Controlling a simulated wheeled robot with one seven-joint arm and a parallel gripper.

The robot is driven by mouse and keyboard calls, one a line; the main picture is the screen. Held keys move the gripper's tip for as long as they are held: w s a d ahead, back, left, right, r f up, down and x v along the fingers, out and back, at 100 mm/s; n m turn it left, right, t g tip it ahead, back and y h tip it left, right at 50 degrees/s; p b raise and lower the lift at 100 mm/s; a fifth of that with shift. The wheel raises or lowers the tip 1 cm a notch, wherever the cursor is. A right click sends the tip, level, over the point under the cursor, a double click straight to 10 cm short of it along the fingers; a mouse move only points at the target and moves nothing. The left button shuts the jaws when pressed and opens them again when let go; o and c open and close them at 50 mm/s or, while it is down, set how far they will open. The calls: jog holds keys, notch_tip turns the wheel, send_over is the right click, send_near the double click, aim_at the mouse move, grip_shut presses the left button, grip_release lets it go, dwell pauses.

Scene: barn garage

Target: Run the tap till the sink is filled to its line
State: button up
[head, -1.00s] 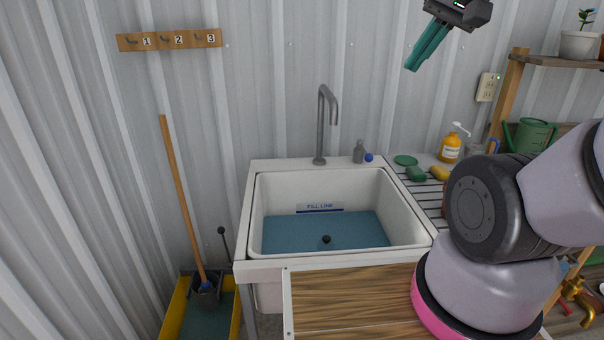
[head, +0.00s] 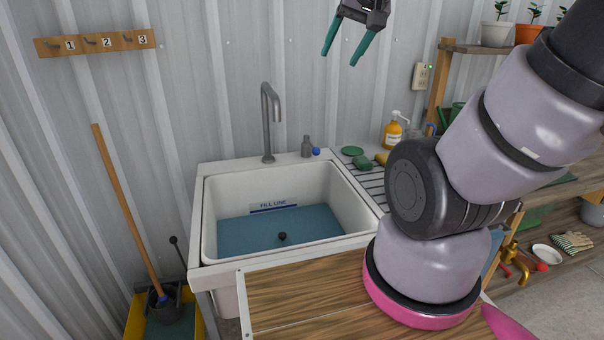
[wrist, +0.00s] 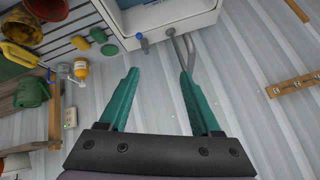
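The white sink (head: 350,205) holds blue water (head: 262,228). A FILL LINE label (head: 273,206) is on its back wall, with the water's back edge close to the label's lower edge. A small black ball (head: 282,237) shows in the water. The grey gooseneck tap (head: 266,125) stands on the back rim; no stream shows from its spout. A small grey fitting (head: 307,147) with a blue knob (head: 316,152) is right of it. My gripper (head: 340,58) is open and empty, high above the sink. The wrist view shows the tap (wrist: 190,52) beyond the fingers and the blue knob (wrist: 140,36).
A drying rack (head: 365,175) with a green sponge (head: 363,163) lies right of the sink, by a yellow soap bottle (head: 392,134). A wooden worktop (head: 305,295) is in front. A mop (head: 125,205) leans left, under numbered hooks (head: 95,43).

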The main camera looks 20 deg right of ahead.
aim_at(311, 144)
jog(key=w+d+f+t+h, duration=0.1)
jog(key=w+d+f, duration=0.1)
jog(key=w+f, duration=0.5)
jog(key=w+d+f+n+t, duration=0.1)
jog(key=w+d+f+t, duration=0.15)
jog(key=w, duration=0.85)
jog(key=w+d+f+t+h, duration=0.1)
jog(key=w+d+f, duration=0.1)
jog(key=w+f, duration=0.5)
jog(key=w+d+f+t, duration=0.1)
jog(key=w+f+t, duration=0.2)
jog(key=w+f, duration=0.5)
jog(key=s+f, duration=0.2)
jog(key=f, duration=0.2)
jog(key=s+a+f+t, duration=0.1)
jog(key=s+f, duration=0.1)
jog(key=f, duration=0.3)
jog(key=s+f+t, duration=0.1)
jog(key=s+f, duration=0.1)
jog(key=f, duration=0.2)
jog(key=shift+a+f+n+t+y, duration=0.25)
jog(key=shift+a+f+n+y, duration=0.05)
jog(key=shift+a+f+y, duration=0.1)
jog(key=w, duration=1)
jog(key=shift+w, duration=0.3)
grip_shut()
